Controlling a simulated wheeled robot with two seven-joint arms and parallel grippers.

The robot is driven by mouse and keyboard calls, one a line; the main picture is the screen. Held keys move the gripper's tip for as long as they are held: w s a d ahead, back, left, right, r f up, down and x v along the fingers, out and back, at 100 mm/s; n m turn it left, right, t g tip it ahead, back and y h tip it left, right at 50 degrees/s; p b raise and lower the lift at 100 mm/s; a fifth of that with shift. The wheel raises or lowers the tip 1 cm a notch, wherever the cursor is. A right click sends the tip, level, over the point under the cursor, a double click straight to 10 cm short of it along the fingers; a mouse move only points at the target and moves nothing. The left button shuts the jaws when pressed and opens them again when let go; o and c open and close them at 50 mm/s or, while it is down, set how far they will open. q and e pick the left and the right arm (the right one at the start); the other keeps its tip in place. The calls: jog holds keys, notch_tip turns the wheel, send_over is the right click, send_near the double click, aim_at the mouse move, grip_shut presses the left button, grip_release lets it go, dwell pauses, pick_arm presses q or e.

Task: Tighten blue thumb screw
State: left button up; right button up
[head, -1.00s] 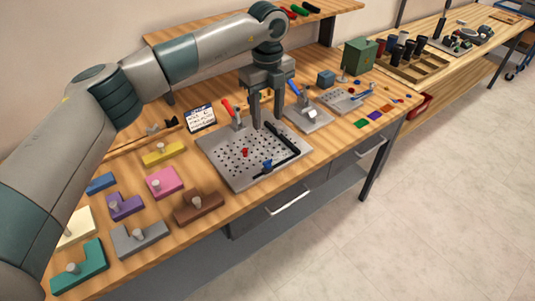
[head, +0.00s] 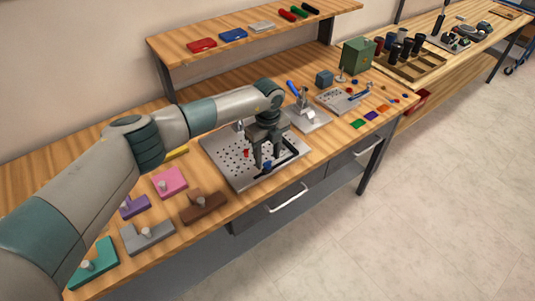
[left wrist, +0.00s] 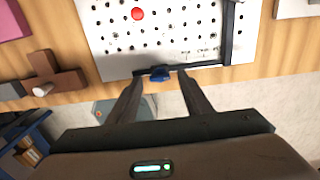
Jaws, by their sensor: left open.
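The blue thumb screw (head: 267,166) sits on the black bar along the front edge of the perforated metal plate (head: 226,152). In the left wrist view the blue thumb screw (left wrist: 160,73) shows between and just beyond my fingertips. My left gripper (head: 266,168) points down over the plate's front part, open, with its fingers near the blue screw; whether they touch it I cannot tell. In the left wrist view the left gripper (left wrist: 158,78) has its two fingers apart on either side of the screw. A red thumb screw (left wrist: 138,14) stands on the plate. My right gripper is not in view.
Pink (head: 169,182), brown (head: 203,207), grey (head: 147,235) and teal (head: 94,264) blocks with knobs lie left of the plate. A clamp with a blue handle (head: 293,88) stands behind right. Another black bar (left wrist: 229,30) runs along one side of the plate.

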pick_arm(q)
jog(key=shift+f, duration=0.3)
jog(key=c, duration=1.1)
jog(key=shift+o, duration=0.2)
